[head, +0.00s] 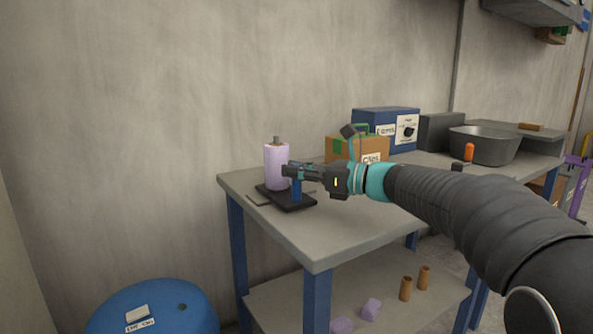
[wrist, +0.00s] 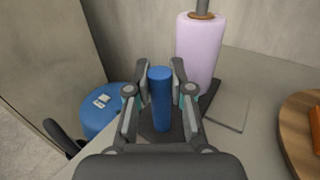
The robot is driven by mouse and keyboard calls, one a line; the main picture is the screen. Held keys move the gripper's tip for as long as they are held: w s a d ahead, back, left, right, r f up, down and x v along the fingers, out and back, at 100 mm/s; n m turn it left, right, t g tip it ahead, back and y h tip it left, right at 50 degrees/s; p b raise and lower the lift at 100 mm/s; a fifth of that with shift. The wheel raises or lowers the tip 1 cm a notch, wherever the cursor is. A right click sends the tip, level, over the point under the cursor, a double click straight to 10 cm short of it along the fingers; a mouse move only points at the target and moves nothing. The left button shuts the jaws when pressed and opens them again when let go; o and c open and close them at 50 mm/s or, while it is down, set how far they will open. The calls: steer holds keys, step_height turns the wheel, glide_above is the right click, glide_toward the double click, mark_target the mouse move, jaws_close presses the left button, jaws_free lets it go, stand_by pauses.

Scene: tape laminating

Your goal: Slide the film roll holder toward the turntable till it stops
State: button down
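The film roll holder has a flat black base (head: 289,201) on the near left part of the table, with an upright lilac film roll (head: 276,165) and a blue post (head: 297,190). The roll (wrist: 197,50) and post (wrist: 160,98) also show in the wrist view. My gripper (head: 290,171) is at the upper part of the post, with one finger on each side of it. Whether the fingers press on it is unclear. The turntable, a round brown disc (wrist: 293,135), is partly cut off at the right of the wrist view. It is hidden in the head view.
A cardboard clips box (head: 358,148), a blue box (head: 386,125) and a grey bin (head: 484,146) stand farther along the table (head: 300,237). A thin grey plate (wrist: 228,110) lies beside the base. A blue drum (head: 155,308) stands on the floor at left.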

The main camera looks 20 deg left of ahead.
steer(key=shift+w, duration=0.1)
steer(key=w+d+p, duration=0.2)
steer(key=w, duration=0.1)
steer(key=w+d+p, duration=0.3)
steer(key=shift+w+d+r+p, duration=0.15)
steer(key=shift+w+d+p, duration=0.05)
steer(key=shift+d+p, duration=0.1)
steer(key=shift+w+d, duration=0.1)
steer(key=c, duration=1.3)
jaws_free()
steer(key=shift+o, duration=1.4)
steer(key=shift+w+d, duration=0.15)
steer(key=shift+d, duration=0.05)
steer(key=shift+a, duration=0.1)
